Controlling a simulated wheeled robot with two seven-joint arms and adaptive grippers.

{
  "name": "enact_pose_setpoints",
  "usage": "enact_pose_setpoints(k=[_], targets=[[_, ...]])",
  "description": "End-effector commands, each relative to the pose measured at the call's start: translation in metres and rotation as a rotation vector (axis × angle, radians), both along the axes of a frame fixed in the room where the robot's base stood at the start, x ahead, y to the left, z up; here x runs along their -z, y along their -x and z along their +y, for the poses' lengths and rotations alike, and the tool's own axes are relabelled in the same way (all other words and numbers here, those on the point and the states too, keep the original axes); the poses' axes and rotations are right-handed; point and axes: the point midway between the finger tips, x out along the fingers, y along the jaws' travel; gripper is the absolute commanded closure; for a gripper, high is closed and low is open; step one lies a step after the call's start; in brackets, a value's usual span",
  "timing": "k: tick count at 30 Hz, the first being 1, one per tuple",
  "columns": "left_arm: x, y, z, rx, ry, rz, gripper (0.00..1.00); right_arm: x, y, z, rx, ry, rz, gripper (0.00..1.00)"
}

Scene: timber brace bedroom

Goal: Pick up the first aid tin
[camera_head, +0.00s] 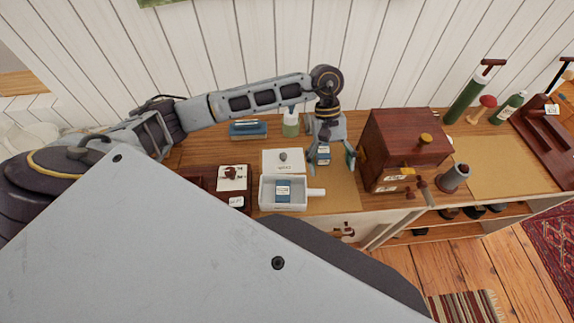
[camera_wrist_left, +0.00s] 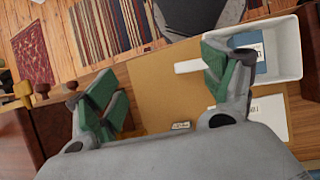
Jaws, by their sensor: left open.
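My left gripper (camera_head: 332,155) hangs over a tan mat (camera_head: 340,190) on the counter. In the left wrist view the gripper (camera_wrist_left: 165,88) has its green-padded fingers spread wide, with nothing held between them. A small object with a pale label (camera_wrist_left: 180,125) shows on the mat near the palm. No thing is clearly readable as the first aid tin. A white open container with a handle (camera_head: 298,207) and a blue-labelled item (camera_head: 283,190) in it stands left of the gripper. A white lettered lid or box (camera_head: 270,158) lies behind it. My right gripper is out of view.
A dark red wooden cabinet (camera_head: 400,138) stands close on the gripper's right. A green-white bottle (camera_head: 291,125) and a blue box (camera_head: 248,129) stand at the back left. A second tan mat (camera_head: 500,165) at right is mostly bare.

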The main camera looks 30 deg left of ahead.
Motion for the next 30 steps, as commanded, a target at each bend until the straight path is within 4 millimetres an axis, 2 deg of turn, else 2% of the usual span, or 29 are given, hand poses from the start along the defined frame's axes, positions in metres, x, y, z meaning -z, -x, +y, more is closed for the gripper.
enact_pose_setpoints(k=[3, 8, 22, 30], targets=[[0.003, -0.007, 0.028, 0.049, -0.093, -0.018, 0.18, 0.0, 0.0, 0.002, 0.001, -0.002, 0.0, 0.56], [0.003, -0.01, 0.046, 0.081, -0.152, -0.024, 0.18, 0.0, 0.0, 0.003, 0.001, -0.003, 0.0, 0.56], [0.006, -0.009, 0.047, 0.084, -0.157, -0.023, 0.18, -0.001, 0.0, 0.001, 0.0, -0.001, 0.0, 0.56], [0.03, 0.001, 0.042, 0.084, -0.157, -0.019, 0.18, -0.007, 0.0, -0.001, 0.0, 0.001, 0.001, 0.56]])
